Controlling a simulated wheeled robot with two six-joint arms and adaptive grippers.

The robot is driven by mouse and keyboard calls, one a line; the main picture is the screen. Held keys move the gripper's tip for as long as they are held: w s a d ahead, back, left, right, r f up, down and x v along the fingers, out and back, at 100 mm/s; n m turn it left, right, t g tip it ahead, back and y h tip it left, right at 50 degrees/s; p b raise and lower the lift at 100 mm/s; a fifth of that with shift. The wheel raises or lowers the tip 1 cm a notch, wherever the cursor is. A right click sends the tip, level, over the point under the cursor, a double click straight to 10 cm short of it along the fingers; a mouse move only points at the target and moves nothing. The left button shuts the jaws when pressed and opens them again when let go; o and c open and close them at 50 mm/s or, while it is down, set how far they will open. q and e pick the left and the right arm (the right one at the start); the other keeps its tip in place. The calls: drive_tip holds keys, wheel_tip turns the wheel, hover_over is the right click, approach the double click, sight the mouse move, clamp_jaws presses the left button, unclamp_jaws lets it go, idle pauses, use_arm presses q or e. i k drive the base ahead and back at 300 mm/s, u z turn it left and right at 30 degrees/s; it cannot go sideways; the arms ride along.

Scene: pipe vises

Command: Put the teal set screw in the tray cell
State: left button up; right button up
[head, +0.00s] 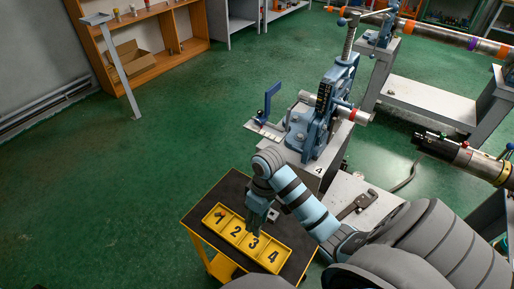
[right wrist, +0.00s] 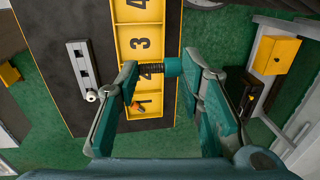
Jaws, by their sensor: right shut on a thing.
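My right gripper (head: 257,218) is above the yellow tray (head: 229,209), over its middle cells. In the right wrist view the gripper (right wrist: 157,70) is shut on the teal set screw (right wrist: 172,67), which has a dark threaded shank and a teal end and lies crosswise between the fingertips. The tray (right wrist: 124,50) appears behind it, with numbered cells 1 to 4. The screw covers part of cell 2's number. A small orange-red part lies in cell 1 (right wrist: 152,98). In the head view the screw cannot be made out. My left gripper is not in view.
The tray lies on a black-topped yellow cart (head: 207,195). A grey block with holes (right wrist: 83,63) lies beside the tray, with a small pale round part at its end. A blue pipe vise (head: 322,112) stands on a bench behind. Green floor to the left is clear.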

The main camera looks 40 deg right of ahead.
sight(254, 244)
drive_tip(key=k, duration=0.5)
drive_tip(key=u, duration=2.25)
drive_tip(key=k, duration=0.65)
drive_tip(key=z, duration=1.55)
drive_tip(key=i, duration=0.5)
drive_tip(key=u, duration=0.05)
